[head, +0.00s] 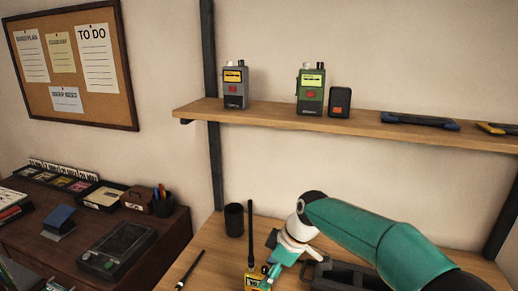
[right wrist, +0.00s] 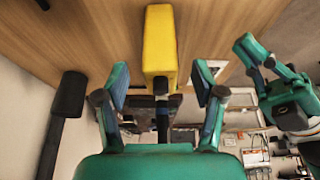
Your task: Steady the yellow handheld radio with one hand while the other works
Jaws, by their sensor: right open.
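The yellow handheld radio (head: 252,281) stands at the bottom edge of the head view, partly cut off, with its black antenna (head: 251,230) upright. My right gripper (head: 273,270) is close by its right side. In the right wrist view the radio (right wrist: 160,42) shows as a yellow block, its near end between the two spread teal fingers of my right gripper (right wrist: 161,88). A gap shows on each side, so the fingers look clear of it. My left gripper (right wrist: 264,62) shows at the right of the wrist view; its jaw state is unclear. It is outside the head view.
A dark cup (head: 234,220) stands behind the radio, and a thin black tool (head: 188,270) lies to the left. A wall shelf (head: 270,115) holds a grey radio (head: 235,88) and a green radio (head: 310,92). A dark desk (head: 60,225) is at the left.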

